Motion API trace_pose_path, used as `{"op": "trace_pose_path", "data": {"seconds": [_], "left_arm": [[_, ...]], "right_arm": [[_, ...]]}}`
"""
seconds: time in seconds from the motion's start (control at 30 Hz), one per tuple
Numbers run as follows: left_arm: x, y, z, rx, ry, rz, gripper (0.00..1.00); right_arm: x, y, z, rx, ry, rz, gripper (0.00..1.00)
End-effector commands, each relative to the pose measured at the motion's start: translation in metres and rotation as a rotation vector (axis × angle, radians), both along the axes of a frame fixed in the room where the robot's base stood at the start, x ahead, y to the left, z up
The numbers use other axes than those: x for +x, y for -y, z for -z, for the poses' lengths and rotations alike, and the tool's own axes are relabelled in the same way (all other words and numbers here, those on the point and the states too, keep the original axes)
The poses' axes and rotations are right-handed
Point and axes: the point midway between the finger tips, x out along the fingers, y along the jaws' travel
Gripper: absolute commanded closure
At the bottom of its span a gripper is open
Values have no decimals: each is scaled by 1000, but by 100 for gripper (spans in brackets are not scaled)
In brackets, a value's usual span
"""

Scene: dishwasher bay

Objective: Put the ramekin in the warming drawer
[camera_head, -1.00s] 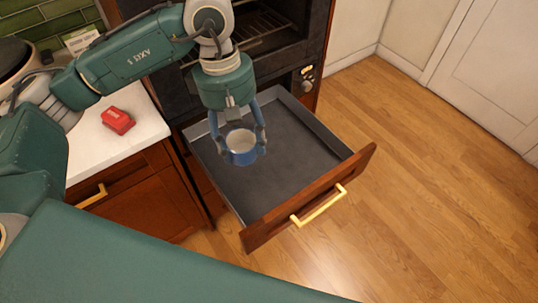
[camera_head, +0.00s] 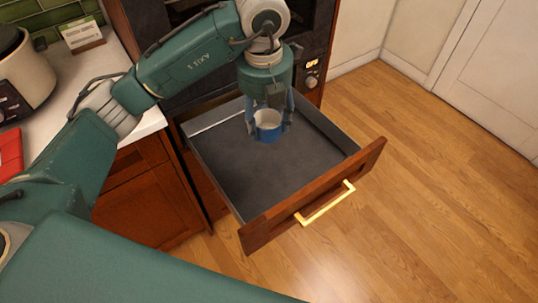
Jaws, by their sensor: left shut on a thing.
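The ramekin (camera_head: 267,131) is blue outside and white inside. It is upright between the fingers of my left gripper (camera_head: 269,125), which is shut on it. The warming drawer (camera_head: 240,176) is pulled open below the oven, with a dark grey floor, a wooden front and a brass handle. The gripper and ramekin are over the back part of the drawer, right of its middle. I cannot tell how high the ramekin is above the drawer floor. The rest of the drawer is empty. My right gripper is not in view.
The white counter (camera_head: 62,115) at the left holds a cream appliance (camera_head: 27,75), a card on a stand (camera_head: 82,35) and a red object (camera_head: 10,155) at the picture's edge. Wooden floor (camera_head: 430,180) lies clear to the right of the drawer.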

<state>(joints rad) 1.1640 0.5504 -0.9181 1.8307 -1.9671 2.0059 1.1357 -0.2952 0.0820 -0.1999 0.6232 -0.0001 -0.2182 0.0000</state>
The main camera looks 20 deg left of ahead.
Motion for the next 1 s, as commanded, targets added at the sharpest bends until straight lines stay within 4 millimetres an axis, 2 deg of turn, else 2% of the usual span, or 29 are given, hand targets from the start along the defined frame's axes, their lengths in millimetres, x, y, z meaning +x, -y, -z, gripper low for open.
{"op": "trace_pose_path", "data": {"seconds": [0.17, 0.3, 0.6, 0.7, 0.87, 1.0], "left_arm": [[-1, 1, 29, -1, -8, -33, 77], [-2, 1, 68, -2, -10, -31, 77], [-1, -1, 137, 0, -6, -30, 77], [0, 0, 151, 1, -3, -29, 77], [0, 0, 161, 0, -2, -28, 77], [-1, 0, 178, 1, -5, -29, 77]], "right_arm": [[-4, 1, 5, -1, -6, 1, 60], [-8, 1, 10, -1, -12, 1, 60], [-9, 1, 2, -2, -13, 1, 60], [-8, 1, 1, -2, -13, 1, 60], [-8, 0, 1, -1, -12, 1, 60], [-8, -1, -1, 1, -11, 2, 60]]}}
